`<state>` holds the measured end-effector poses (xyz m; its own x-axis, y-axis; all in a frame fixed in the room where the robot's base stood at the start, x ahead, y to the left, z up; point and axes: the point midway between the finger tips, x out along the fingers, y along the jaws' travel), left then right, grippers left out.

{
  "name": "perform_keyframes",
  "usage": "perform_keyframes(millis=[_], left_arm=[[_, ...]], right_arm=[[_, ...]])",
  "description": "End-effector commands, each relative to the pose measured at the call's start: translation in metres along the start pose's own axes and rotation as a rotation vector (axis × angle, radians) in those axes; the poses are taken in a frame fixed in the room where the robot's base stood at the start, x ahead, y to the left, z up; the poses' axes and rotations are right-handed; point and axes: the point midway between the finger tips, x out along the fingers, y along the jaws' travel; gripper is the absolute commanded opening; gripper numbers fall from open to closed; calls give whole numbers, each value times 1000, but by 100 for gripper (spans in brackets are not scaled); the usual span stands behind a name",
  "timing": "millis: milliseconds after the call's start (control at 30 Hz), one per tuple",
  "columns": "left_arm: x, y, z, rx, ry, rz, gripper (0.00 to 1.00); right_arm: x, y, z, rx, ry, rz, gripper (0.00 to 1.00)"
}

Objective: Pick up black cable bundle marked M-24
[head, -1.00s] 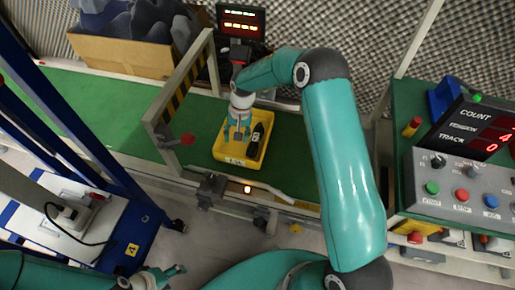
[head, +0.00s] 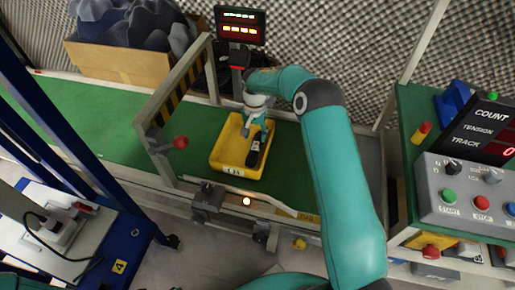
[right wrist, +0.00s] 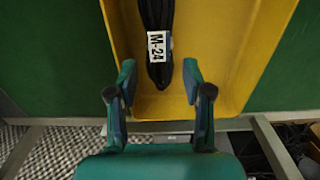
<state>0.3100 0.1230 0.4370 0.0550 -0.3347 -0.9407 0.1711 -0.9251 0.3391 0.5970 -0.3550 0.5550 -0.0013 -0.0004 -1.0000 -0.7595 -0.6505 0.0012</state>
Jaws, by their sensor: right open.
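The black cable bundle (head: 254,153), with a white M-24 label in the right wrist view (right wrist: 158,15), lies in a yellow bin (head: 217,150). The bin also shows in the right wrist view (right wrist: 235,60). My right gripper (head: 254,131) is over the bin, open and empty. In the right wrist view its two fingers (right wrist: 159,80) are apart, and the labelled end of the bundle lies just ahead of and between the tips. Whether the fingers touch the bundle cannot be told. My left gripper is out of view.
A cardboard box (head: 120,60) of dark foam and a small display (head: 240,24) stand behind. A control panel (head: 470,195) is at the right.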

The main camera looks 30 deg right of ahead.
Motion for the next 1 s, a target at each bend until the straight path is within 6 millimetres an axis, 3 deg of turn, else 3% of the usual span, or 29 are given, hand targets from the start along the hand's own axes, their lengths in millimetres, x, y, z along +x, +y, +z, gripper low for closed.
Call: perform_keyframes(millis=[267, 600, 833, 1000], left_arm=[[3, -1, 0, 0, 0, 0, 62], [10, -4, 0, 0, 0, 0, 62], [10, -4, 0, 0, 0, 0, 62], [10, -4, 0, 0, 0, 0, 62]], right_arm=[[17, 0, 2, 0, -1, 0, 50], [60, 0, 6, 1, -1, 0, 50], [61, 0, 6, 1, 0, -1, 50], [60, 0, 6, 1, 0, -1, 23]])
